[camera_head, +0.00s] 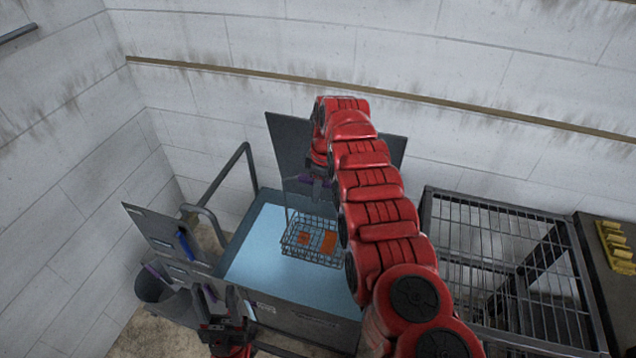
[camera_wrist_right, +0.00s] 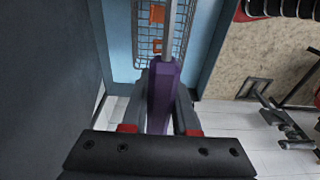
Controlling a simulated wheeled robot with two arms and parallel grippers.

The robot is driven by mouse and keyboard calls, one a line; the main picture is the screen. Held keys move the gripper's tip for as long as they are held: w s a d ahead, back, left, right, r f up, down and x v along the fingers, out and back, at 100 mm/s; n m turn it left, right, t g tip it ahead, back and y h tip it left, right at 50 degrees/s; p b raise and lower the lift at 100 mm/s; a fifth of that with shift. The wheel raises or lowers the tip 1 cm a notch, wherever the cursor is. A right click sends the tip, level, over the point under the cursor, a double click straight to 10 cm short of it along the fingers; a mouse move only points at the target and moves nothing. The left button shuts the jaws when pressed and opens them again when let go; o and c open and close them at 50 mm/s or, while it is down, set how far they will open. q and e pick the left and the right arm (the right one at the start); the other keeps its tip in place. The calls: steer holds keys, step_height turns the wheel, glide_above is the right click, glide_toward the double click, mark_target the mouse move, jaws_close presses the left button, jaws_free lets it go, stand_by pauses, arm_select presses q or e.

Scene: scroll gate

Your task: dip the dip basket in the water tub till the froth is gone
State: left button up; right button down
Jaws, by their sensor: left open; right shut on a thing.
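The water tub (camera_head: 258,252) is a grey bin with pale blue water in the middle of the head view. The dip basket (camera_head: 312,240) is a wire basket with orange pieces inside, over the right part of the water; I cannot tell whether it touches the surface. No froth shows. My right gripper (camera_head: 318,186) is above the basket, shut on its purple handle, which also shows in the right wrist view (camera_wrist_right: 162,95) with the basket (camera_wrist_right: 160,30) beyond. My left gripper (camera_head: 228,312) is open and empty at the tub's front left.
A grey panel (camera_head: 288,140) stands behind the tub. A board with a blue handle (camera_head: 165,240) and a dark bucket (camera_head: 152,285) are at the left. A metal rack (camera_head: 500,260) stands at the right, with yellow items (camera_head: 617,245) beyond it.

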steer(key=b, duration=0.6)
glide_above(318, 243)
step_height(318, 243, down, 9)
step_height(318, 243, down, 18)
steer(key=b, duration=1.6)
steer(key=shift+r, duration=0.2)
stand_by(4.4)
